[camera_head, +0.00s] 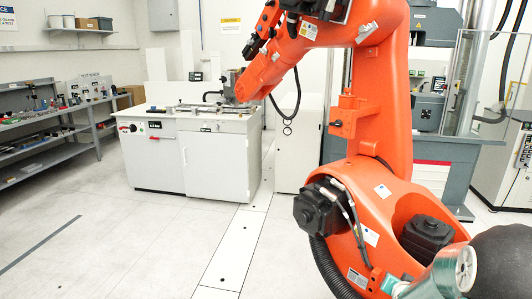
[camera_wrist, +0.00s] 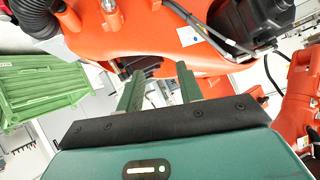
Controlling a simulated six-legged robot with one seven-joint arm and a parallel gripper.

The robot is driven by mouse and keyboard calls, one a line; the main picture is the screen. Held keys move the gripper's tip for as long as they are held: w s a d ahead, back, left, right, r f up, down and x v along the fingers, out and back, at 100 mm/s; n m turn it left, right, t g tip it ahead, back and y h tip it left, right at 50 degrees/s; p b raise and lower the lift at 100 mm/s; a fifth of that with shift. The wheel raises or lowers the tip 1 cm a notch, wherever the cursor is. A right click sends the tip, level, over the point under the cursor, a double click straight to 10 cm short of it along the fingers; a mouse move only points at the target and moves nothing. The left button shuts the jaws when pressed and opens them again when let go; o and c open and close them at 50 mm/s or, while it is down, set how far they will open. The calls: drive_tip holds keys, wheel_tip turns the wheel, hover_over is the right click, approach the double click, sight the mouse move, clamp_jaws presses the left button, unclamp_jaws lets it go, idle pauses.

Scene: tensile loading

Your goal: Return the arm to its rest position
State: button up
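In the wrist view my gripper (camera_wrist: 160,72) shows from behind its teal housing, with a lit green strip. Its two green fingers stand clearly apart, with nothing visible held between them. Large orange arm bodywork fills the view beyond the fingertips; I cannot tell how far off it is. In the head view a teal part with a round metal cap shows at the lower right corner and looks like part of my arm. The fingers cannot be made out there. A large orange arm (camera_head: 385,120) rises on the right and bends over to the left; whether it is mine is unclear.
A white cabinet bench (camera_head: 215,160) stands at the back centre. Grey shelves (camera_head: 45,150) with small items line the left wall. A grey testing machine (camera_head: 432,100) stands behind the orange arm. A green crate (camera_wrist: 45,92) is left in the wrist view. Floor at front left is clear.

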drive_tip(key=s+a+r+n+g+y, duration=0.1)
drive_tip(key=s+a+r+n, duration=0.1)
drive_tip(key=s+a+r, duration=0.35)
drive_tip(key=s+a+r+n+g+y, duration=0.1)
drive_tip(key=s+a+r+n+y, duration=0.15)
drive_tip(key=a+r, duration=0.6)
drive_tip(key=s+a+r+n+g, duration=0.1)
drive_tip(key=s+a+r, duration=0.1)
drive_tip(key=s+a, duration=0.3)
drive_tip(key=s+a+r+n+g+y, duration=0.1)
drive_tip(key=s+a, duration=0.4)
drive_tip(key=s, duration=0.9)
drive_tip(key=shift+a+r+n+g, duration=0.25)
drive_tip(key=shift+r+n+g, duration=0.25)
drive_tip(key=shift+r+n, duration=0.3)
